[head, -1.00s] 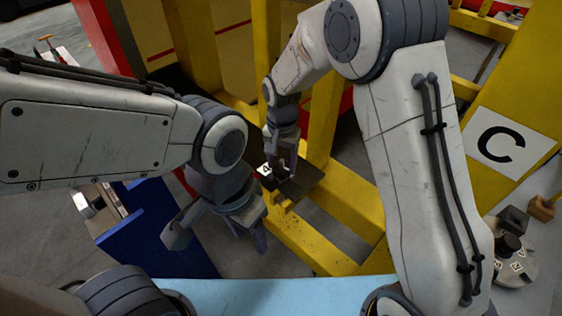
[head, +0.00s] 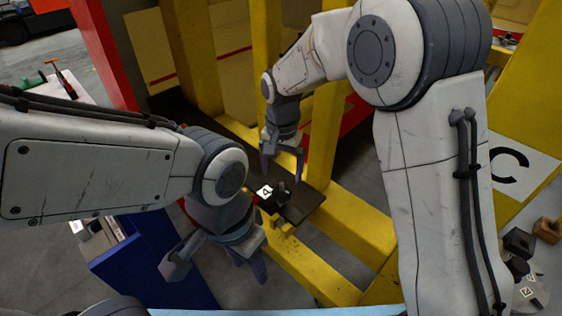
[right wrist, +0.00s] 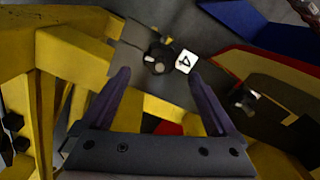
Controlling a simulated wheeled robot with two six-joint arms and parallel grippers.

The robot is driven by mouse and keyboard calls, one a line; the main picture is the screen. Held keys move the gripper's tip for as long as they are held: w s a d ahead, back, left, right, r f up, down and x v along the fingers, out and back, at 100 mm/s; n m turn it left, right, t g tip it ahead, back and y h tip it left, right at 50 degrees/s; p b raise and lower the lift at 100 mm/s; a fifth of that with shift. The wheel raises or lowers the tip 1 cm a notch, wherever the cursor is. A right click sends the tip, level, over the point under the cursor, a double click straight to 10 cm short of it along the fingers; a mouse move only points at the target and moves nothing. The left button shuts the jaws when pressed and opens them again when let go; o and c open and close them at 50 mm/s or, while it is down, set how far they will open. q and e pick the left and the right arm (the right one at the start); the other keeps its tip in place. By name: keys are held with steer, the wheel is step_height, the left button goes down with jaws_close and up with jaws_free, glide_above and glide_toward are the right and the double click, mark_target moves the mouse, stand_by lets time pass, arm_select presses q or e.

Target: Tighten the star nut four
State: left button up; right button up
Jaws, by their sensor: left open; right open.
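The star nut four (head: 282,195) is a small dark knob beside a white tag marked 4 (head: 264,191), on a dark plate (head: 304,204) on the yellow frame. In the right wrist view the nut (right wrist: 160,58) and its tag (right wrist: 184,62) lie just beyond the fingertips. My right gripper (head: 282,177) is open and empty, a little above the nut, with its fingers on either side of it in the wrist view (right wrist: 158,76). My left gripper (head: 213,268) is open and empty, in front of and left of the plate.
Yellow posts and beams (head: 346,227) surround the plate. A blue panel (head: 150,270) stands at the lower left. A yellow panel with a C sign (head: 510,168) is at the right, with several small dark parts (head: 519,242) below it.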

steer(key=shift+r+b, duration=0.3)
steer(key=shift+r, duration=2.15)
steer(key=s+d+n+y, duration=0.1)
steer(key=s+d+n, duration=0.2)
steer(key=s+n, duration=0.8)
steer(key=s, duration=1.4)
steer(key=shift+s+d+f+n, duration=0.2)
steer(key=shift+s+f+n, duration=0.1)
steer(key=shift+f, duration=0.1)
